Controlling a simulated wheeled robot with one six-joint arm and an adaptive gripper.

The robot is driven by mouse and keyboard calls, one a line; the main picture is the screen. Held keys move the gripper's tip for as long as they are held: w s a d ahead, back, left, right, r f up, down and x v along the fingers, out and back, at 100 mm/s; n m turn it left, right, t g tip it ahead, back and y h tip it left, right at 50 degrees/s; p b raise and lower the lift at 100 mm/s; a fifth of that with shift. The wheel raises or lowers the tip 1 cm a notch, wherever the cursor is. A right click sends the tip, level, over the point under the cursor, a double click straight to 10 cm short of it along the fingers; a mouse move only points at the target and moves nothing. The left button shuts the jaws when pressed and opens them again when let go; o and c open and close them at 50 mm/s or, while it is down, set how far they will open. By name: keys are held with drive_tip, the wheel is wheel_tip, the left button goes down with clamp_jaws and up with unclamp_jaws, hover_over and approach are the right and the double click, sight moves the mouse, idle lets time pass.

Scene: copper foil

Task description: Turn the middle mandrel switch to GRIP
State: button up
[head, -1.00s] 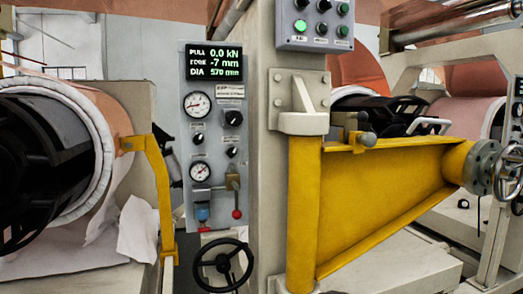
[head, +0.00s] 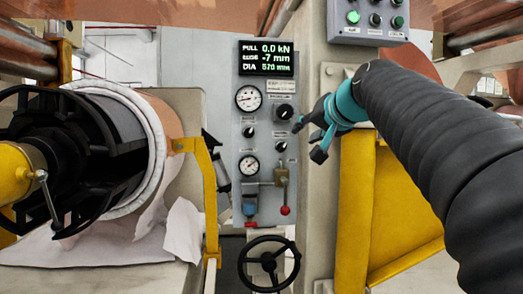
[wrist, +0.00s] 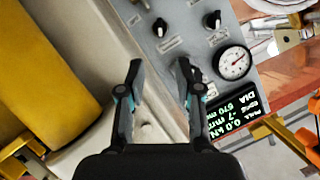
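The grey control panel (head: 267,180) carries three black rotary knobs: an upper right one (head: 285,112), a left one (head: 249,132) and a lower right one (head: 281,147). I cannot read their labels, so the mandrel switch and GRIP mark are not clear. The wrist view shows two knobs, one upper left (wrist: 160,27) and one further right (wrist: 212,19); the third seems hidden by a finger. My gripper (head: 307,141) is just right of the knobs in the head view. In the wrist view, its fingers (wrist: 160,68) are apart and empty, short of the panel.
Two gauges (head: 249,98) (head: 249,165), a lit display (head: 266,58) and a red-knobbed lever (head: 285,210) share the panel. A black handwheel (head: 268,264) is below. A yellow bracket (head: 400,225) is at right, and a roll with a black mandrel (head: 85,150) at left.

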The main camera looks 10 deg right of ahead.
sight(284, 146)
drive_tip(key=x, duration=1.3)
drive_tip(key=shift+w+f+p, duration=0.1)
drive_tip(key=shift+w+p, duration=0.1)
drive_tip(key=shift+p, duration=0.1)
clamp_jaws()
